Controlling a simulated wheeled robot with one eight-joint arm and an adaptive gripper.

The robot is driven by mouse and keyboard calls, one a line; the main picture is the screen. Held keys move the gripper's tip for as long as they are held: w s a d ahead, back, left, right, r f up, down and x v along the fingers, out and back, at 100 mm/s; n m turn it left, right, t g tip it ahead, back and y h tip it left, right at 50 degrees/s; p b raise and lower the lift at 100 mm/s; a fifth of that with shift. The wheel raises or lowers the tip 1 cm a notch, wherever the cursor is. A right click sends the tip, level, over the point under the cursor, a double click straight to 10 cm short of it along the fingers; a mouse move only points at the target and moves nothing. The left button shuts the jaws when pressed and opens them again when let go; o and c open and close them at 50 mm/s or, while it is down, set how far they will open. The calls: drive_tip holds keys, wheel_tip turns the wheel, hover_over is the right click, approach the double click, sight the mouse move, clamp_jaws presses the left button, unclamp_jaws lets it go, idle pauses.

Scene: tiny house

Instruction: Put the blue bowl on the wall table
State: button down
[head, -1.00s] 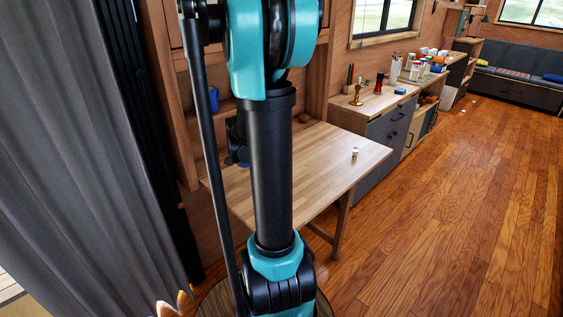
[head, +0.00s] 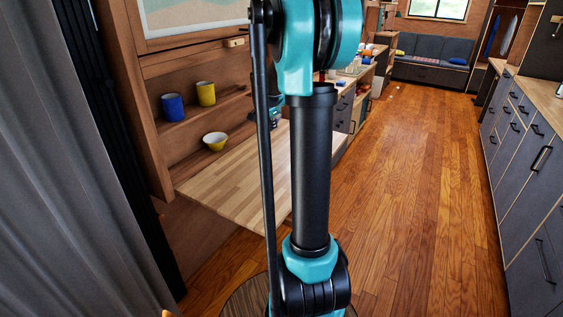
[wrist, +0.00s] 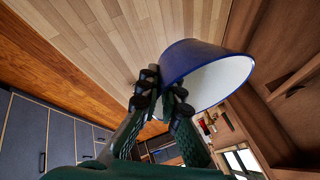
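The blue bowl (wrist: 188,61), blue outside and white inside, is in the wrist view, tipped on its side with its opening facing the lower right. My gripper (wrist: 162,88) is shut on its rim. The light wood wall table (head: 226,180) stands left of my arm in the head view; its planked top (wrist: 112,35) also shows behind the bowl in the wrist view. In the head view my arm covers the bowl and part of the tabletop. I cannot tell the gap between bowl and table.
A wall shelf left of the table holds a blue mug (head: 173,107), a yellow mug (head: 206,93) and a yellow bowl (head: 215,142). A grey curtain (head: 60,170) hangs at the left. Grey cabinets (head: 535,165) line the right. The wood floor (head: 420,180) between is clear.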

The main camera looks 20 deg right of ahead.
wheel_tip(320, 180, down, 18)
drive_tip(key=shift+r, duration=0.2)
drive_tip(key=shift+f, duration=0.1)
idle(0.3)
drive_tip(key=c, duration=1.7)
unclamp_jaws()
drive_tip(key=shift+c, duration=0.2)
drive_tip(key=v, duration=1.2)
drive_tip(key=s+a+f+n+y, duration=0.1)
drive_tip(key=s+a+n, duration=0.3)
drive_tip(key=s, duration=0.5)
drive_tip(key=s+a+f+n+g+y, duration=0.1)
drive_tip(key=s+a+f+n, duration=0.2)
drive_tip(key=s+n, duration=0.3)
drive_tip(key=s+a+f+n+y, duration=0.1)
drive_tip(key=s+a+f+n, duration=0.2)
drive_tip(key=s, duration=1.1)
drive_tip(key=shift+s+a+n, duration=0.1)
drive_tip(key=shift+a+n, duration=0.85)
drive_tip(key=shift+n, duration=0.55)
drive_tip(key=shift+r, duration=0.1)
